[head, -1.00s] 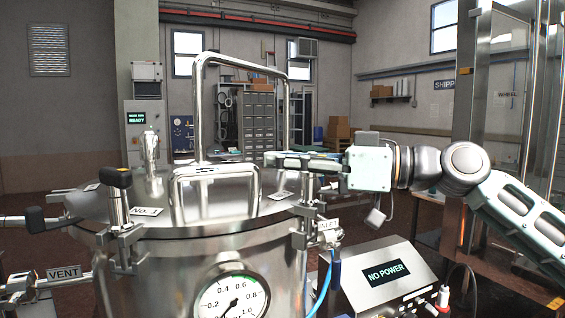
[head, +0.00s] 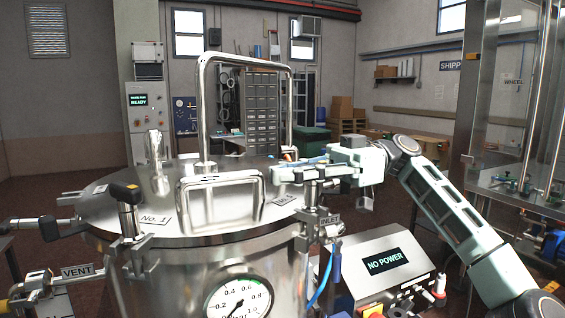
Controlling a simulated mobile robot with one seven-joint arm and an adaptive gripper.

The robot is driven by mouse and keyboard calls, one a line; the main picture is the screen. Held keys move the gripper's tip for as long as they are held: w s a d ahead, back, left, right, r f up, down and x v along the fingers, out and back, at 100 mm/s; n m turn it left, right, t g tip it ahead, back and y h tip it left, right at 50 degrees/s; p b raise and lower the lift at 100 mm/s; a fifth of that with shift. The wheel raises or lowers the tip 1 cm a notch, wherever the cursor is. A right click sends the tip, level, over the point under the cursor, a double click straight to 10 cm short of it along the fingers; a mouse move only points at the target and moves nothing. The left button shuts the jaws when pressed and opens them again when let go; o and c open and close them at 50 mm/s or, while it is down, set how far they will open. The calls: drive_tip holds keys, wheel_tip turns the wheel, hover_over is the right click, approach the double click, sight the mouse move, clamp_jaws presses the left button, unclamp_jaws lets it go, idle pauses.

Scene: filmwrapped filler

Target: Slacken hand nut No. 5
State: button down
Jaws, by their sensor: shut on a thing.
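The steel vessel lid (head: 225,222) has swing bolts with hand nuts around its rim. The front-left hand nut (head: 126,192) has a black knob, and its tag reads No. 1. My gripper (head: 294,170) lies nearly level over the right rim, above the front-right bolt and clamp (head: 314,196). It is shut on what seems to be that bolt's hand nut. The nut is hidden by the fingers. The small tag (head: 284,200) beside it is too small to read, so I cannot confirm its number.
A tall handle (head: 203,110) and a low handle (head: 222,180) rise from the lid left of my gripper. The gauge (head: 238,300) is on the vessel front. The INLET fitting (head: 329,222) and a NO POWER box (head: 385,262) stand below my arm.

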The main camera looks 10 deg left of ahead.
sight(312, 163)
drive_tip(key=shift+s+d+r+n+g+h, duration=0.1)
drive_tip(key=shift+d+r+n+g+h, duration=0.05)
drive_tip(key=shift+n+g+h, duration=0.3)
idle(0.3)
drive_tip(key=c, duration=1.9)
unclamp_jaws()
drive_tip(key=v, duration=0.5)
drive_tip(key=shift+w+d+f, duration=0.2)
drive_tip(key=shift+w+d, duration=0.05)
drive_tip(key=shift+w, duration=0.2)
drive_tip(key=shift+v, duration=0.75)
